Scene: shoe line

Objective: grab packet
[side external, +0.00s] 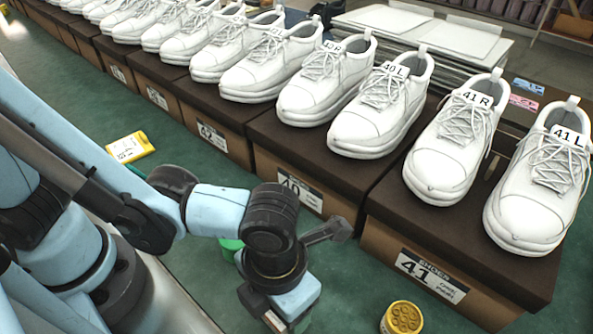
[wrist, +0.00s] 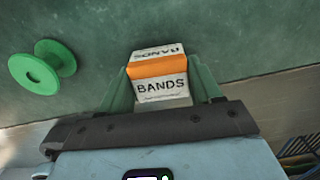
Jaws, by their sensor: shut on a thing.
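A small white packet with an orange band and the word BANDS (wrist: 160,90) sits between the two green fingers of my gripper (wrist: 160,80) in the wrist view. The fingers close on it from its left and right sides. In the side external view my gripper is at the bottom edge, mostly cut off, and the packet does not show there. I cannot tell from the wrist view whether the packet is clear of the green surface behind it.
A green spool (wrist: 42,67) lies left of the packet. A yellow item with a white label (side external: 130,147) lies on the green surface (side external: 190,165). A yellow round container (side external: 402,317) stands at the bottom. Brown boxes (side external: 430,270) bearing white shoes (side external: 455,145) line the back.

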